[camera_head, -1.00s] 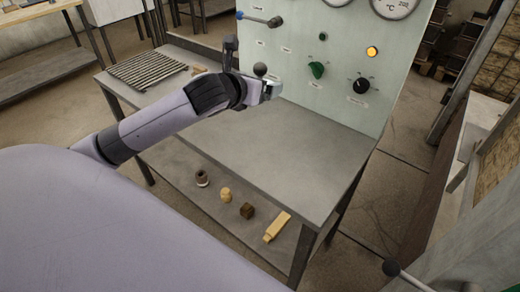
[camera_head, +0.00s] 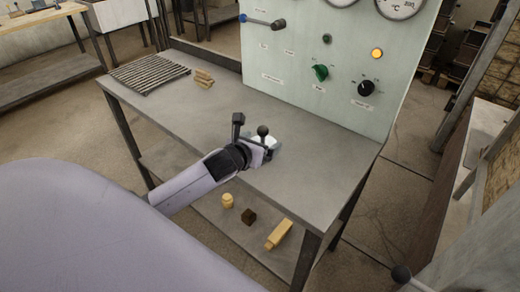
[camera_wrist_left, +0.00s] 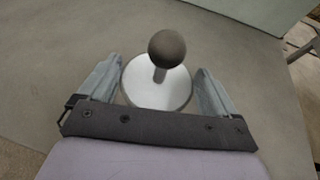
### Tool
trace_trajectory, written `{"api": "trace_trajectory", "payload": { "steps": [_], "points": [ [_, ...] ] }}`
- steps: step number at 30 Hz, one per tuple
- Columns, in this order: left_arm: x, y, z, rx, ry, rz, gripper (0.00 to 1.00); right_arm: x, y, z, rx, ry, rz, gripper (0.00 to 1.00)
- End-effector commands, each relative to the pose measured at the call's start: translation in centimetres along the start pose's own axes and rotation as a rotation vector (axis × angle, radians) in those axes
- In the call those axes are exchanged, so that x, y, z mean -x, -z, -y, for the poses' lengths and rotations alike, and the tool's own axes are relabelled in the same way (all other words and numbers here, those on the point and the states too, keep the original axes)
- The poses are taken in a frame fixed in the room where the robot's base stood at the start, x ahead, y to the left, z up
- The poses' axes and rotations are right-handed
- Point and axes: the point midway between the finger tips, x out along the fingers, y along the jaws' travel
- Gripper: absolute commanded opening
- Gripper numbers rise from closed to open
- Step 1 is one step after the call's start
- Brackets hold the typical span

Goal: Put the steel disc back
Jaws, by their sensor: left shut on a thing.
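The steel disc (camera_wrist_left: 150,96) is a pale, round, flat piece with a dark ball knob (camera_wrist_left: 167,48) on a short stem. In the left wrist view it lies between the two fingers of my left gripper (camera_wrist_left: 158,88), which is shut on it. In the head view my left gripper (camera_head: 266,149) holds the disc (camera_head: 262,141) over the middle of the grey bench top (camera_head: 305,155), knob up. I cannot tell whether the disc touches the bench.
A pale green panel (camera_head: 290,60) with knobs and gauges stands along the bench's back. A slatted grate (camera_head: 150,72) and stacked wooden pieces (camera_head: 204,78) are at the bench's far left. Small blocks, including a dark cube (camera_head: 248,217), lie on the lower shelf. The bench's right part is clear.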

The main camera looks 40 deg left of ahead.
Motion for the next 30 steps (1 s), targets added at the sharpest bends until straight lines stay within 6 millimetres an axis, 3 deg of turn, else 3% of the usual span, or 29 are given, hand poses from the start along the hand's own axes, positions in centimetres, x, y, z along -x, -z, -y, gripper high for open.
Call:
{"api": "trace_trajectory", "payload": {
  "steps": [4, 15, 16, 17, 26, 30],
  "points": [
    [-0.7, 1.6, 0.0, 0.002, 0.000, 0.003, 0.46, -0.3, -0.4, 0.0, 0.000, 0.000, 0.000, 0.57],
    [-0.9, 1.9, 0.0, -0.001, 0.001, 0.005, 0.46, -0.3, -0.4, 0.0, 0.000, 0.000, 0.000, 0.57],
    [-0.9, 2.1, 0.0, -0.001, 0.000, 0.001, 0.95, -0.3, -0.4, 0.0, 0.000, 0.000, 0.000, 0.57],
    [-0.9, 2.0, 0.0, 0.000, 0.000, 0.001, 1.00, -0.3, -0.4, 0.0, 0.000, 0.000, 0.000, 0.57],
    [-0.7, 1.8, 0.0, 0.000, 0.000, 0.001, 1.00, -0.2, -0.3, 0.0, 0.000, 0.000, 0.000, 0.57],
    [0.4, 1.9, 0.0, -0.002, -0.001, 0.000, 1.00, -0.1, -0.1, 0.0, 0.000, 0.000, 0.000, 0.57]
  ]
}}
